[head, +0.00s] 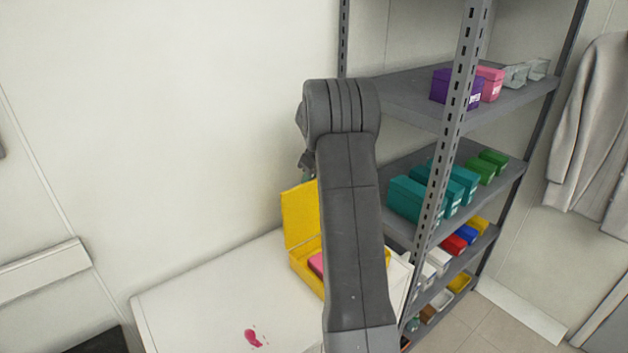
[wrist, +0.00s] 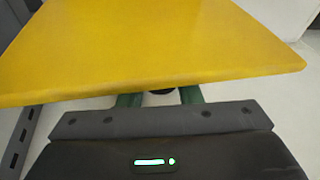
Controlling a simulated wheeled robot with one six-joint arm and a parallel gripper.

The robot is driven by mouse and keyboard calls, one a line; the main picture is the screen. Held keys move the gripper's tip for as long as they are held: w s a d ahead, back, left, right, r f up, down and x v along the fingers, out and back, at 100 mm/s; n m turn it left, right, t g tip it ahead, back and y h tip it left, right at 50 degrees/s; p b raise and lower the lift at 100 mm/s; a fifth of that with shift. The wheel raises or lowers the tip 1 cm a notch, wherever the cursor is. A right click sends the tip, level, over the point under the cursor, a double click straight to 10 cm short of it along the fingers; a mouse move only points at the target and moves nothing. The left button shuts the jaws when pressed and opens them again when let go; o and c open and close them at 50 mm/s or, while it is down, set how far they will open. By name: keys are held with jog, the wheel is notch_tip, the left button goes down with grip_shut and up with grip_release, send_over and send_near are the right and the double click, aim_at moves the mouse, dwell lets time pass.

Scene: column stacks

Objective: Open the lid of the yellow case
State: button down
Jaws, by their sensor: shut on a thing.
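The yellow case (head: 305,268) stands on the white table, partly hidden behind my arm. Its lid (head: 300,213) stands up, tilted open at the back of the case. Something pink (head: 316,264) shows inside the case. In the wrist view the lid (wrist: 150,50) fills the top as a broad yellow panel. My gripper (wrist: 160,97) is at the lid's near edge, shut on it, with two green fingers partly hidden under the panel.
The white table (head: 200,300) has a pink-red splotch (head: 253,338) near its front and is otherwise clear at left. A grey metal shelf (head: 420,110) with teal boxes (head: 407,198), a purple box (head: 450,88) and other bins stands close at right. A pale wall is behind.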

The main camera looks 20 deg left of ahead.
jog(key=shift+f, duration=0.2)
dwell(0.3)
jog(key=c, duration=1.1)
grip_release()
jog(key=shift+o, duration=0.2)
jog(key=shift+r, duration=0.15)
jog(key=b+v, duration=0.2)
jog(key=v, duration=1.1)
jog(key=shift+w+r, duration=0.1)
jog(key=shift+r, duration=0.25)
jog(key=p+x, duration=0.2)
jog(key=x, duration=1.2)
jog(key=shift+d, duration=0.25)
jog(key=shift+r, duration=0.1)
